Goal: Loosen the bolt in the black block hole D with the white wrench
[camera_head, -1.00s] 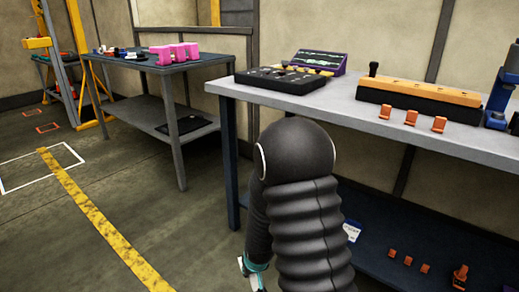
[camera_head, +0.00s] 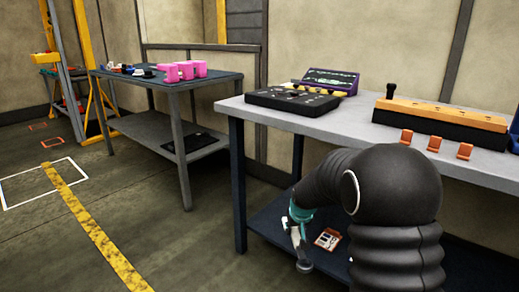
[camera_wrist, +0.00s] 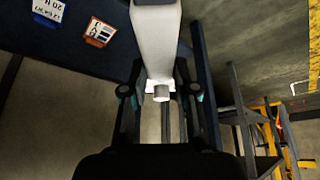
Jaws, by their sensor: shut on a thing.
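My gripper (camera_head: 297,222) hangs low in front of the workbench, below the tabletop level. It is shut on the white wrench (camera_wrist: 156,40), which shows large in the wrist view between the fingers (camera_wrist: 160,92). In the head view the wrench (camera_head: 301,248) points down from the gripper. A long black block (camera_head: 440,129) with an orange top lies on the bench at the right. A dark upright peg stands at its left end; I cannot tell if it is the bolt. Hole letters are not readable.
The grey workbench (camera_head: 345,122) carries a black tray (camera_head: 292,102), a purple rack (camera_head: 331,80) and several orange brackets (camera_head: 434,144). Its lower shelf (camera_head: 270,220) holds a label card (camera_head: 327,239). Another table (camera_head: 150,80) with pink blocks (camera_head: 186,71) stands left. Floor there is open.

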